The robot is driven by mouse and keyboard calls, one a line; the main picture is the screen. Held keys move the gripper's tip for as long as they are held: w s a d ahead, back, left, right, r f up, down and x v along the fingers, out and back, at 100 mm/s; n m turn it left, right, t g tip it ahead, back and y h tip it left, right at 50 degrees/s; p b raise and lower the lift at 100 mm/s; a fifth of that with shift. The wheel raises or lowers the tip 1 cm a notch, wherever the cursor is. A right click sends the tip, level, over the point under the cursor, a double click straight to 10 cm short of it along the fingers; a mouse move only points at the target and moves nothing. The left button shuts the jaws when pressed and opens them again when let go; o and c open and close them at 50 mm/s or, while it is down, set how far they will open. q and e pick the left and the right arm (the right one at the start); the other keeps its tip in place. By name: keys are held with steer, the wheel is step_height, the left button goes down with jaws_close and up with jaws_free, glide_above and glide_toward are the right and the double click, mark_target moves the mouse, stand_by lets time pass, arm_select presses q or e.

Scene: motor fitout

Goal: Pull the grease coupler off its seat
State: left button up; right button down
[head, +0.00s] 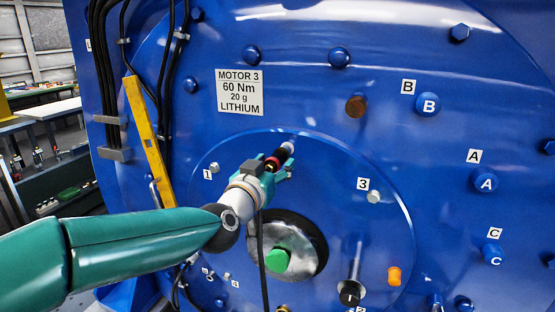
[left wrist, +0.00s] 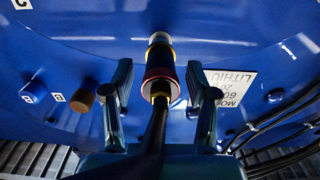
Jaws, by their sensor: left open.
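The grease coupler (head: 272,163) has a dark body and a red ring. It sits on the upper part of the round hub on the blue motor face, partly hidden by my gripper. In the left wrist view the coupler (left wrist: 159,72) shows red and yellow bands, and a black hose runs from it towards the camera. My left gripper (head: 280,171) is open around the coupler. In the left wrist view its two teal fingers stand on either side, with a visible gap to the coupler on each side. My right gripper is in neither view.
A label plate (head: 239,92) reads "MOTOR 3, 60 Nm, 20 g, LITHIUM". A green plug (head: 277,260), a black-knobbed rod (head: 352,285) and an orange cap (head: 394,276) stick out below. A yellow bar (head: 147,135) and black cables (head: 170,75) are at left.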

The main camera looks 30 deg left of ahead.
mark_target(282, 156)
arm_select(q)
steer(key=shift+x, duration=2.8)
steer(key=shift+a, duration=0.1)
jaws_close()
steer(key=shift+s, duration=0.1)
steer(key=shift+v, duration=2.95)
steer(key=shift+s, duration=0.1)
